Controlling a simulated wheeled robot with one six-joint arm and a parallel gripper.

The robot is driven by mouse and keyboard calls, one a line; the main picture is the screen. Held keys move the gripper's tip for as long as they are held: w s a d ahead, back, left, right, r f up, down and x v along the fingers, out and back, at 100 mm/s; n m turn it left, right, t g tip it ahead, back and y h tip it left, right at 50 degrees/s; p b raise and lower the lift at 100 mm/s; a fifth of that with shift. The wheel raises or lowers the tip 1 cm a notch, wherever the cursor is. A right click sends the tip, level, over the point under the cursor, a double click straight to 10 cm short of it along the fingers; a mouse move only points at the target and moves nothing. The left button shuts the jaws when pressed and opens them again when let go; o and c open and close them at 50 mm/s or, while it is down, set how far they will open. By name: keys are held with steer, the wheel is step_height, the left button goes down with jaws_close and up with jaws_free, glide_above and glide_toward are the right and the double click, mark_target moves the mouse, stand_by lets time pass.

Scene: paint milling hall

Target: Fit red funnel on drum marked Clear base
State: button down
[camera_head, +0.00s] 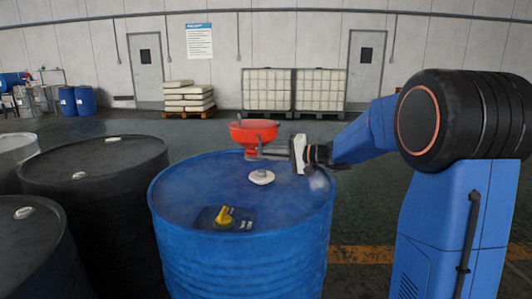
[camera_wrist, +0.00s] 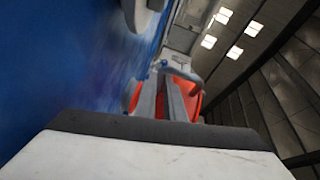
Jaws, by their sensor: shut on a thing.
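A red funnel (camera_head: 254,130) is upright over the far part of the blue drum's top (camera_head: 195,185). My gripper (camera_head: 259,150) reaches in from the right and is shut on the funnel below its wide bowl. In the wrist view the red funnel (camera_wrist: 196,103) shows behind the grey fingers (camera_wrist: 172,98), with the blue drum top along the left. A white round fitting (camera_head: 261,177) on the drum top lies just in front of the funnel. Whether the spout's tip touches the drum cannot be told. No "Clear base" marking is readable.
A yellow tap-like piece (camera_head: 225,215) on a dark patch sits at the drum top's near side. Black drums (camera_head: 98,165) and a pale grey drum (camera_head: 17,148) stand close on the left. Pallets with white sacks (camera_head: 188,95) and caged tanks (camera_head: 293,90) are far back.

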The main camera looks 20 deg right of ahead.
steer(key=c, duration=1.8)
jaws_free()
steer(key=shift+o, duration=0.2)
steer(key=shift+f, duration=0.1)
steer(key=v, duration=1.7)
steer(key=shift+s+d, duration=0.15)
